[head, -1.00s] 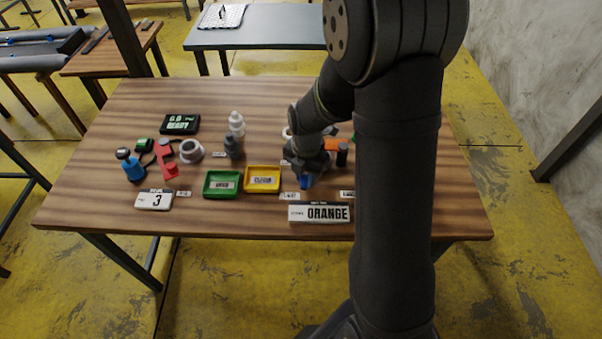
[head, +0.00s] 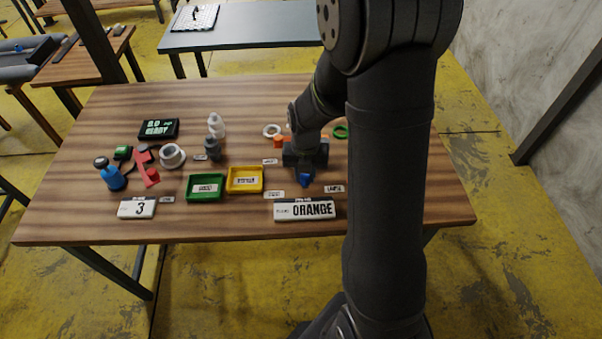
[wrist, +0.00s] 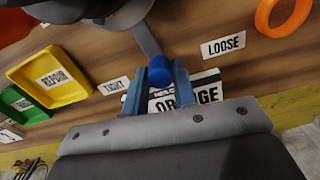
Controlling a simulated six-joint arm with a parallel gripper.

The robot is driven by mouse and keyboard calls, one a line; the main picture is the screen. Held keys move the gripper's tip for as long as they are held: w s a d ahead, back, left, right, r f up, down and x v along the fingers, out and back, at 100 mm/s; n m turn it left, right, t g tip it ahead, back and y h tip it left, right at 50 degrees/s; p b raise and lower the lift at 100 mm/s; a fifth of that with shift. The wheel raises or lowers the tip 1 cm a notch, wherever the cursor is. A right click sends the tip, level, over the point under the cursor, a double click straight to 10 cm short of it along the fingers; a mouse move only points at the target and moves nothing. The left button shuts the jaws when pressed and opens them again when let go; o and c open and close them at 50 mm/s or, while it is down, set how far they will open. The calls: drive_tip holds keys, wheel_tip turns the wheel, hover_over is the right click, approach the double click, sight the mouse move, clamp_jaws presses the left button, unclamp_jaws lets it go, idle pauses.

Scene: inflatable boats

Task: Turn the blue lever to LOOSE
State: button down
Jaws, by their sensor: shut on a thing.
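The blue lever tip (wrist: 160,72) is between my gripper's two blue fingers (wrist: 159,82), which are shut on it. Its grey arm (wrist: 146,38) runs up to a grey round body at the top of the wrist view. The lever points between the TIGHT label (wrist: 113,86) on the left and the LOOSE label (wrist: 223,45) on the right. In the head view the blue tip (head: 305,180) shows below my gripper, between the TIGHT (head: 274,194) and LOOSE (head: 333,188) labels. My gripper hides most of the lever's body there.
An ORANGE sign (head: 305,209) stands close in front of the lever. Yellow (head: 245,191) and green (head: 206,199) trays are to the left. Orange (wrist: 283,12) and green (head: 341,132) rings lie near the gripper. Bottles and other small items fill the table's left side.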

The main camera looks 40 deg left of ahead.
drive_tip(key=shift+w+d+n, duration=0.1)
drive_tip(key=shift+w+n, duration=0.15)
drive_tip(key=shift+n, duration=0.15)
idle(0.3)
drive_tip(key=c, duration=1.2)
unclamp_jaws()
drive_tip(key=shift+o, duration=0.2)
drive_tip(key=shift+r, duration=0.15)
wheel_tip(320, 180, up, 17)
drive_tip(key=shift+r, duration=0.1)
